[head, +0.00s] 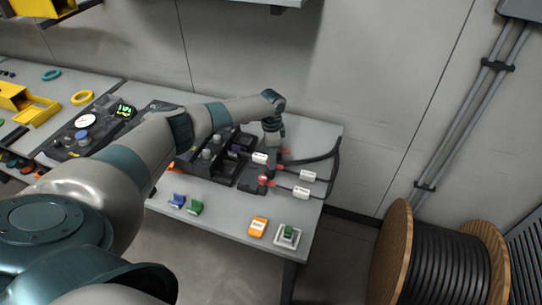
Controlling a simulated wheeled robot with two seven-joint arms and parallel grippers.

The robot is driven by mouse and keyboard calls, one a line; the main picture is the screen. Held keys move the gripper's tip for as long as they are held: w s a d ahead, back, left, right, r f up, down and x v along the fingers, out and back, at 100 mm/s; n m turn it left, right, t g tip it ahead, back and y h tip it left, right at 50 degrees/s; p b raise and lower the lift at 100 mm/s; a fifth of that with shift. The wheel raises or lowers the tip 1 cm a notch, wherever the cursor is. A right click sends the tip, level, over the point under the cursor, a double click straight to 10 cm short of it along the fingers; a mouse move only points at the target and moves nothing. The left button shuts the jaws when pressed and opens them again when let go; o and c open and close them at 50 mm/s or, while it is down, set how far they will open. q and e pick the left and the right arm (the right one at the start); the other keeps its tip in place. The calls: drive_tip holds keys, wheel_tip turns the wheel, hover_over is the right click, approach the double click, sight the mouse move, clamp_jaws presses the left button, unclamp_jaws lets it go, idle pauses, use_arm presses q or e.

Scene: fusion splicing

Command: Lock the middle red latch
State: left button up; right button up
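The black splicing device (222,172) sits on the grey table, with small red latches along its right side. One red latch (285,152) is at the back, a second red latch (280,168) is in the middle and a third red part (263,181) is nearest the front. My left gripper (273,147) points down over the back part of this latch area, close to the back and middle latches. Its fingertips are too small and partly hidden, so I cannot tell whether they are open or touch a latch. My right gripper is not in view.
Black cables with white labels (308,176) run from the device's right side. An orange box (258,227), a green switch on a white base (288,236), a blue piece (177,201) and a green piece (195,207) lie in front. A cable reel (440,255) stands right of the table.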

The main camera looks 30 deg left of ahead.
use_arm(q)
drive_tip(key=shift+f, duration=0.5)
